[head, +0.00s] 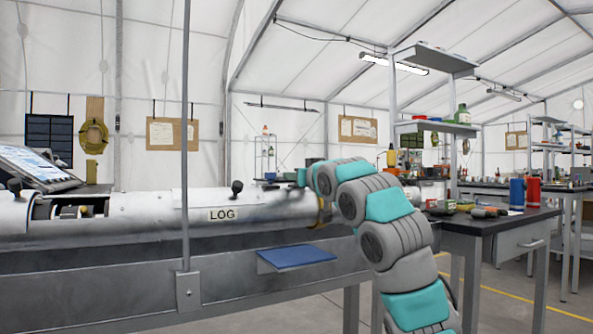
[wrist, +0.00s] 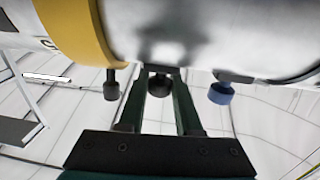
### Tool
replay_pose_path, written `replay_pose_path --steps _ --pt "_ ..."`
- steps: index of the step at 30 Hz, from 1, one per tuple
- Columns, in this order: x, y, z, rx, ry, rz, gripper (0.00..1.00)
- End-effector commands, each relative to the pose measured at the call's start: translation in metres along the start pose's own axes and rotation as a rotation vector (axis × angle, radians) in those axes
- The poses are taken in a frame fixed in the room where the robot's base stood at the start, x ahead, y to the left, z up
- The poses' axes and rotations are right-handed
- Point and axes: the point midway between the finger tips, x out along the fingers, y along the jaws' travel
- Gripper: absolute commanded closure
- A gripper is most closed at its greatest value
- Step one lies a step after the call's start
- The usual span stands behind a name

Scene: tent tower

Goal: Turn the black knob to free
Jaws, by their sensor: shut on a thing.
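A dark, round black knob (wrist: 159,86) shows between the two dark green fingers of my gripper (wrist: 162,76) in the wrist view, close against the white tube (wrist: 200,30). The fingers are shut on it, one on each side. Its marking and turn angle cannot be read. In the head view my arm reaches to the right end of the tube (head: 150,207), and the held knob is not clearly visible there. Another dark knob (wrist: 111,88) is left of my fingers near the yellow band (wrist: 75,28), and a blue-capped knob (wrist: 221,92) is to their right.
A thin upright pole (head: 185,130) stands before the tube. A blue pad (head: 297,256) sits below it. A dark workbench (head: 500,222) with cans and tools is at right.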

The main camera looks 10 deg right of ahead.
Motion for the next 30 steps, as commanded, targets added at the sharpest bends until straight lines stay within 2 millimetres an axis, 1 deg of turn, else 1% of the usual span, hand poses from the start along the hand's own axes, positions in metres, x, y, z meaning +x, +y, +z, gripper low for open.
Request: replay_pose_path --steps 4,15,22,30 --pt "0.0005 0.0012 -0.003 0.003 -0.001 -0.069 1.0" --pt "0.0007 0.0007 -0.0016 0.003 -0.003 -0.216 1.0" --pt "0.0005 0.001 -0.0008 0.002 -0.002 -0.273 1.0" --pt "0.0003 0.0006 0.0003 0.002 -0.001 -0.293 1.0"
